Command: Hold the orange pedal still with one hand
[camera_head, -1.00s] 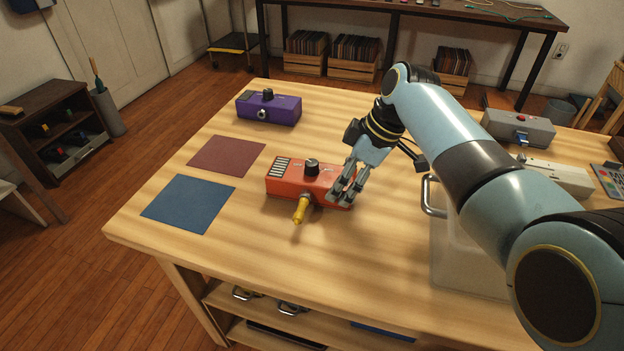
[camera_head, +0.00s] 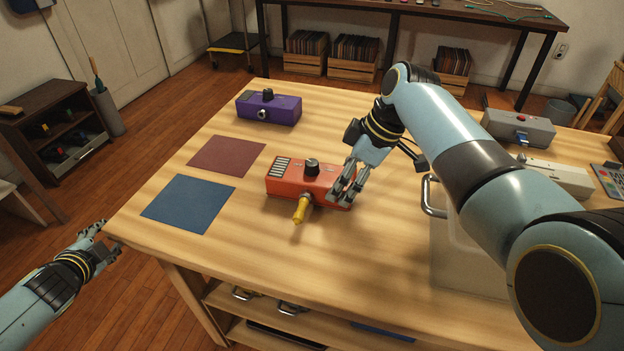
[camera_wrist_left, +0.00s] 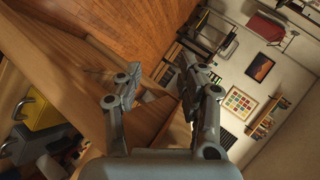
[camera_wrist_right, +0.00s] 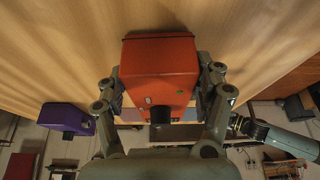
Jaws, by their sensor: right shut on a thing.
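The orange pedal (camera_head: 291,184) lies on the wooden table, with a black knob on top and a yellow plug (camera_head: 300,212) in its near side. My right gripper (camera_head: 344,192) is shut on the pedal's right end. In the right wrist view the pedal (camera_wrist_right: 160,70) sits between the two fingers, one along each side. My left gripper (camera_head: 95,234) is off the table's left edge, low in the head view. In the left wrist view its fingers (camera_wrist_left: 160,68) are apart with nothing between them.
A purple pedal (camera_head: 269,109) stands further back. A dark red mat (camera_head: 227,155) and a blue mat (camera_head: 189,203) lie left of the orange pedal. A pale box with a metal handle (camera_head: 432,199) and a grey device (camera_head: 518,130) are to the right. The table (camera_head: 255,250) in front is bare.

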